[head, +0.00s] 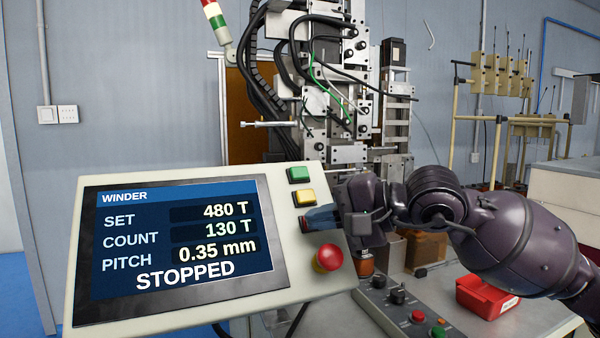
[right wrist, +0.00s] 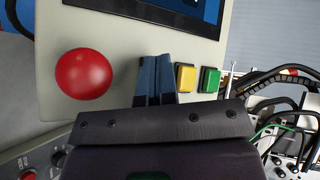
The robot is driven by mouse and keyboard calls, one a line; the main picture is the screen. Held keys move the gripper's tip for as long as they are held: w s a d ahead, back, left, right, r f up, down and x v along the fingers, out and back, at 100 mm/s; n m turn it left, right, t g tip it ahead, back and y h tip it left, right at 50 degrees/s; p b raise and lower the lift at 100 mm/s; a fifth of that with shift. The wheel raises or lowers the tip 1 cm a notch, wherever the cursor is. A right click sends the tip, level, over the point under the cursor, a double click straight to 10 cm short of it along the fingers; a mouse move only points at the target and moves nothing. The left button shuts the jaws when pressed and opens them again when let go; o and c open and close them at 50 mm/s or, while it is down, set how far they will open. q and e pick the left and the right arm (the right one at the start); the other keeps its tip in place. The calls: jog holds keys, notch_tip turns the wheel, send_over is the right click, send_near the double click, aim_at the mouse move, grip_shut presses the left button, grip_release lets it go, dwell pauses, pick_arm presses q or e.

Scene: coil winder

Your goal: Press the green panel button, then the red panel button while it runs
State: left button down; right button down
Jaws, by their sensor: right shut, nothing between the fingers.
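The winder panel (head: 70,290) has a screen (head: 180,245) reading SET 480 T, COUNT 130 T, PITCH 0.35 mm and STOPPED. On its right edge are a square green button (head: 299,174), a yellow button (head: 305,196) and a round red mushroom button (head: 327,258). The right wrist view shows the green button (right wrist: 209,80), yellow button (right wrist: 185,77) and red mushroom button (right wrist: 83,74). My right gripper (head: 310,219) is shut and empty, its tips at the panel between yellow and mushroom buttons. The patch behind the fingers (right wrist: 155,75) is hidden; contact cannot be told. My left gripper is out of view.
The coil winder (head: 345,110) with loose cables stands behind the panel. A stack light (head: 216,22) is at the upper left. A small control box (head: 400,308) with knobs and buttons and a red bin (head: 487,297) sit on the table below my right arm.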

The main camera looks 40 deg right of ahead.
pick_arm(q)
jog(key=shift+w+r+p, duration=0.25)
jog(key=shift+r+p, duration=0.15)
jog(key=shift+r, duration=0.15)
pick_arm(e)
jog(key=shift+s+a+r, duration=0.15)
jog(key=shift+s+r, duration=0.35)
jog(key=shift+s, duration=0.15)
